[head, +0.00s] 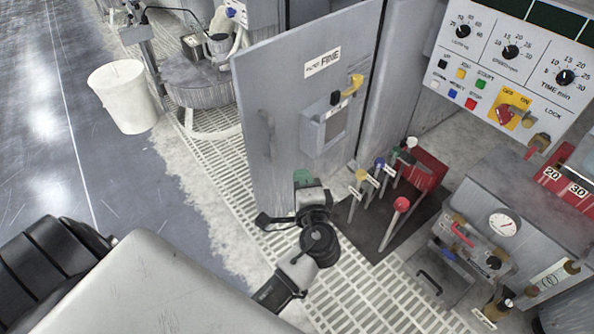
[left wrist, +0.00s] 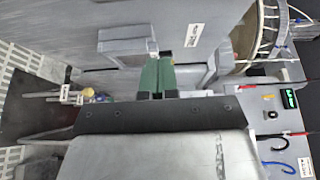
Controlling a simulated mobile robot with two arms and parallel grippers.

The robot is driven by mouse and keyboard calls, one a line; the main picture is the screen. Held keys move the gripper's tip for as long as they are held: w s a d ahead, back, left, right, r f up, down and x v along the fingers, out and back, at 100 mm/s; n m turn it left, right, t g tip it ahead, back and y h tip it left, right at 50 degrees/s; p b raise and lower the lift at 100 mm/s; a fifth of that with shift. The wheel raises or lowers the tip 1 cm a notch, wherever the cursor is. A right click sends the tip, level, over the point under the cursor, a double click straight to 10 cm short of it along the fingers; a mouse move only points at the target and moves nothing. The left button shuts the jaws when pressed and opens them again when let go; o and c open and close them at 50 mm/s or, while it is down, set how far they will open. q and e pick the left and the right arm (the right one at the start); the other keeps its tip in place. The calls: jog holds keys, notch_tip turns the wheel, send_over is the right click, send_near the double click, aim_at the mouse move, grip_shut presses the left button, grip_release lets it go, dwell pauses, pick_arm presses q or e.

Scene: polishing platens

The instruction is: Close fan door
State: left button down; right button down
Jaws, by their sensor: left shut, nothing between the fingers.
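The fan door is probably the tall grey panel (head: 285,130) labelled FINE in the head view. It stands upright at an angle to the grey cabinet (head: 408,60) behind it. It bears a yellow handle (head: 355,84) and a small grey box (head: 325,125). My left gripper (head: 303,178) is in front of the panel's lower part, its green fingertips shut and empty. In the left wrist view the green fingers (left wrist: 157,76) are together, close to a grey labelled surface (left wrist: 215,20); I cannot tell whether they touch it. My right gripper is not in view.
Several levers with coloured knobs (head: 402,204) stand right of my left gripper. A control panel (head: 487,62) and a gauge box (head: 490,215) are at the right. A white bin (head: 122,97) and a round platen (head: 205,82) stand at the back left. Grey floor at left is clear.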

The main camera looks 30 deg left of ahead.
pick_arm(q)
jog(key=s+a+x, duration=0.2)
jog(key=x, duration=1.1)
jog(key=shift+r, duration=0.2)
jog(key=shift+a, duration=0.25)
